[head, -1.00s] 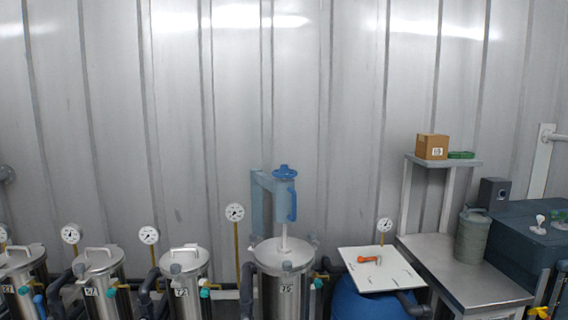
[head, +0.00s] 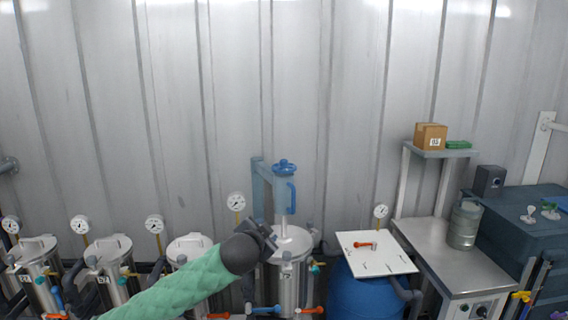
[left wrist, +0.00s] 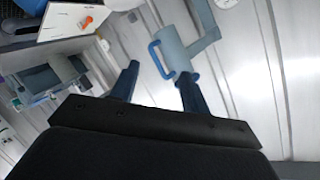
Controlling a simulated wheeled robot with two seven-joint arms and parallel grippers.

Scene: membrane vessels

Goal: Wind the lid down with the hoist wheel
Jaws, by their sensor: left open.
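The blue hoist wheel (head: 284,165) tops the blue hoist (head: 281,195), which has a loop handle on its right side and a bracket on its left. Below it, a pale rod meets the steel lid (head: 296,243) on the vessel. My left gripper (head: 267,233) is in front of the hoist's lower part, below the wheel and by the lid's left edge. In the left wrist view, my open gripper (left wrist: 157,76) has empty fingers; the hoist body (left wrist: 177,52) and handle show beyond them. My right gripper is not in view.
Several lidded steel vessels (head: 105,250) with gauges stand left. A white board (head: 374,252) with an orange-handled tool (head: 366,245) lies on a blue drum (head: 358,298) at right. A steel bench (head: 448,262) holds a grey canister (head: 465,226). Space above the hoist is clear.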

